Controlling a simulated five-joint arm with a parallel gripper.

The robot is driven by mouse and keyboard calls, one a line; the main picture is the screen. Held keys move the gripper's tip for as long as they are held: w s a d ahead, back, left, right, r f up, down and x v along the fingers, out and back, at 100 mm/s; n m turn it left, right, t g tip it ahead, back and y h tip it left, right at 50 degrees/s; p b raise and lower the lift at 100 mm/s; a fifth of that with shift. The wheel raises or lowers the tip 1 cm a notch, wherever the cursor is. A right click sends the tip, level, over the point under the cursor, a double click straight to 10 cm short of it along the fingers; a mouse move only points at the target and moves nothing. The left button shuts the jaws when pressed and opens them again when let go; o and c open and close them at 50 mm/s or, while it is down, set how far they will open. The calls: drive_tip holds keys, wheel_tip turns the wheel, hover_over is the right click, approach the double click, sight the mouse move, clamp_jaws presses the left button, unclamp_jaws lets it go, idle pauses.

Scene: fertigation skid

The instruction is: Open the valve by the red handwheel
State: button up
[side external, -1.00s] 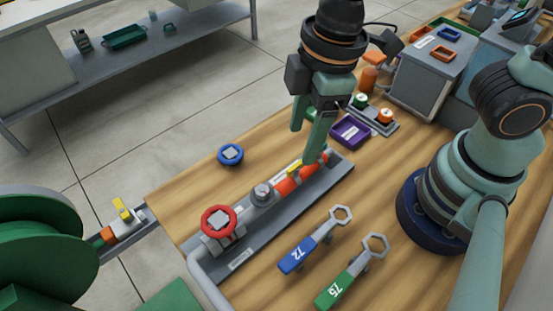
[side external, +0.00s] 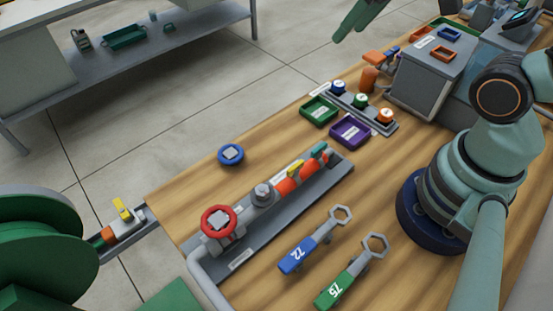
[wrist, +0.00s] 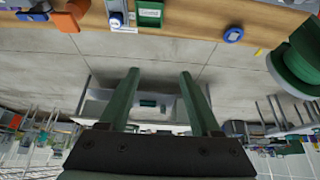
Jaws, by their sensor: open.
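The red handwheel (side external: 219,222) sits on a grey valve body at the near left end of a pipe run in a grey tray (side external: 333,172). Along that run are a grey hex fitting (side external: 262,194), a yellow handle (side external: 294,170) and a green handle (side external: 319,150) on orange valve bodies. My gripper (wrist: 160,72) is open and empty in the wrist view, its two green fingers apart over the floor. In the side view only the fingers (side external: 357,20) show at the top edge, far from the handwheel. The handwheel does not show clearly in the wrist view.
A blue handwheel-like part (side external: 230,154) lies loose on the table. Wrenches with blue (side external: 297,255) and green (side external: 334,289) handles lie in front of the pipe tray. Green (side external: 319,111) and purple (side external: 350,131) bins stand behind. A green reel (side external: 40,240) is at left.

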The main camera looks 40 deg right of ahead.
drive_tip(key=o, duration=0.4)
drive_tip(key=shift+o, duration=0.9)
drive_tip(key=shift+w+a, duration=0.15)
drive_tip(key=shift+a, duration=0.15)
drive_tip(key=m+g, duration=0.6)
drive_tip(key=m, duration=0.9)
hover_over(218, 220)
wheel_tip(218, 220, down, 5)
wheel_tip(218, 220, down, 12)
drive_tip(key=shift+f, duration=0.1)
